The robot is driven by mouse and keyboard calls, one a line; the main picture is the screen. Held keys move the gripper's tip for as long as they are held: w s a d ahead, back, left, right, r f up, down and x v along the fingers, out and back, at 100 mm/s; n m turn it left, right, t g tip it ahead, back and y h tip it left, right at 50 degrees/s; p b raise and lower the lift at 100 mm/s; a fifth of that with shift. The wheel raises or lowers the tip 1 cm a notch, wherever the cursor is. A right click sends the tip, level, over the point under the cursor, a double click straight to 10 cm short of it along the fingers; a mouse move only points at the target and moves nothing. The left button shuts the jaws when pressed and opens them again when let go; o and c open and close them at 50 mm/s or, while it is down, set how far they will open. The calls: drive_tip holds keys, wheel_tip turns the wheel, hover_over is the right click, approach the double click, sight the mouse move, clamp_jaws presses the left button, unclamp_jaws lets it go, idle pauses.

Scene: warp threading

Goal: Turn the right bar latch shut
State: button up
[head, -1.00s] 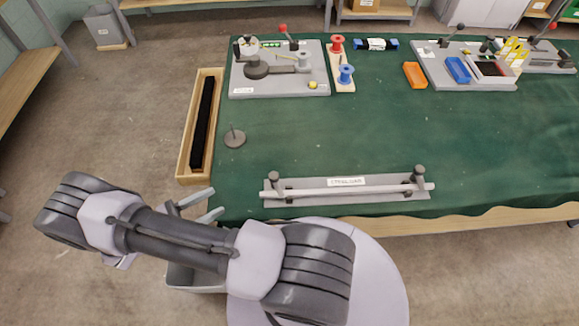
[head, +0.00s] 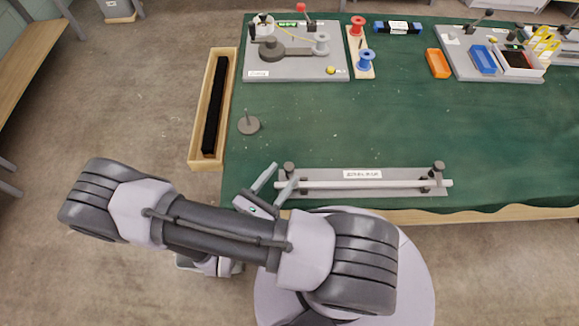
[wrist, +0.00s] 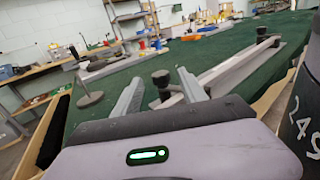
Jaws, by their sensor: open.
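A pale bar (head: 375,184) lies along a grey plate (head: 320,175) at the table's front edge. The right bar latch (head: 438,167) is a dark knob post at the plate's right end; in the wrist view it is the farther knob (wrist: 261,32). Whether its arm crosses the bar is too small to tell. The left latch (head: 289,168) has a similar dark knob, nearer in the wrist view (wrist: 160,78). My gripper (head: 284,175) is open and empty, its fingers pointing toward the left latch, well away from the right one. Contact there cannot be judged.
A long wooden tray (head: 230,80) with a black strip stands at the table's left edge. A small grey disc with a pin (head: 249,125) is on the green cloth. Devices, spools and an orange bin (head: 438,63) are farther back. The middle cloth is clear.

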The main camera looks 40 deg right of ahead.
sight(289, 166)
drive_tip(key=x, duration=0.4)
drive_tip(key=shift+d, duration=0.1)
clamp_jaws()
drive_tip(key=m+g+h, duration=0.1)
drive_tip(key=m+g, duration=0.1)
drive_tip(key=g, duration=0.1)
drive_tip(key=shift+w, duration=0.1)
drive_tip(key=m+g, duration=0.2)
drive_tip(key=g, duration=0.2)
drive_tip(key=shift+m, duration=0.3)
unclamp_jaws()
